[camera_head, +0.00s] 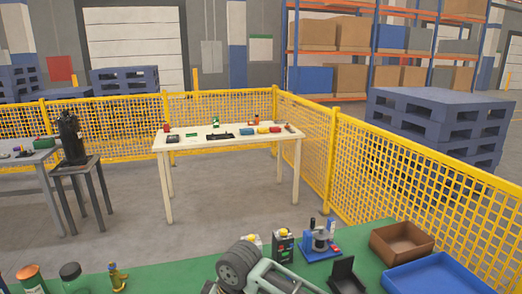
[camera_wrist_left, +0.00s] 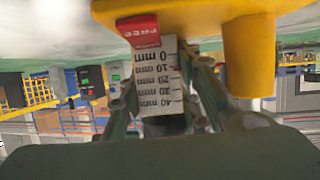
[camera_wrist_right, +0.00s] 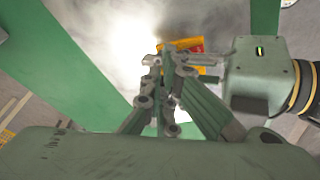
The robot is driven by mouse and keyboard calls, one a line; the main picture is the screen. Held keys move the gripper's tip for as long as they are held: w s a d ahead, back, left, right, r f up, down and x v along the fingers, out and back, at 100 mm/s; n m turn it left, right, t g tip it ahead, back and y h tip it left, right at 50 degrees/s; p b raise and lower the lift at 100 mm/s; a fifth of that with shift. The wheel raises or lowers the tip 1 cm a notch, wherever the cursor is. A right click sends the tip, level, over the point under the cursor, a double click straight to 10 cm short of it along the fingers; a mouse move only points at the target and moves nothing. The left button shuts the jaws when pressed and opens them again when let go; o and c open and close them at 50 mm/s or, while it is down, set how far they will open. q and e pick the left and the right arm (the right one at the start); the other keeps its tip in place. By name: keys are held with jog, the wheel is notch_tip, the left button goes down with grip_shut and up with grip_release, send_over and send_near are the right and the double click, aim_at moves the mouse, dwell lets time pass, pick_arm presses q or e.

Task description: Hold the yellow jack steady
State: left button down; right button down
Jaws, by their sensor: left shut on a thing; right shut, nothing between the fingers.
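The yellow jack (camera_wrist_left: 245,35) fills the top of the left wrist view, close to the camera. A white scale strip marked in mm (camera_wrist_left: 158,75), with a red label (camera_wrist_left: 139,30) on it, stands against it. My left gripper (camera_wrist_left: 165,105) is shut, its fingers at either side of the strip. The contact points are partly hidden. My right gripper (camera_wrist_right: 163,92) is shut and empty in the right wrist view. A yellow and orange thing (camera_wrist_right: 186,46) lies beyond its fingertips; I cannot tell whether it is the jack. I cannot make out the jack in the head view.
A green bench (camera_head: 370,262) is in front. It carries a blue tray (camera_head: 440,278), a brown box (camera_head: 402,242), a blue device (camera_head: 320,245) and several small items. A pale table (camera_head: 232,146) stands farther back. Yellow mesh fencing (camera_head: 430,180) surrounds the area.

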pick_arm(q)
jog(key=shift+d+r, duration=0.15)
jog(key=shift+d, duration=0.05)
pick_arm(e)
jog(key=shift+s+a+f, duration=0.1)
jog(key=shift+s+a, duration=0.15)
jog(key=shift+a, duration=0.35)
dwell(0.5)
jog(key=shift+s, duration=0.35)
pick_arm(q)
jog(key=shift+w, duration=0.1)
jog(key=shift+d, duration=0.1)
pick_arm(e)
jog(key=shift+s+a, duration=0.25)
jog(key=shift+s, duration=0.2)
jog(key=shift+s+a, duration=0.2)
jog(key=shift+s, duration=0.25)
jog(key=shift+s+d, duration=0.1)
pick_arm(q)
jog(key=shift+a, duration=0.25)
pick_arm(e)
jog(key=a+v, duration=0.1)
jog(key=v, duration=0.5)
jog(key=shift+w+d, duration=0.3)
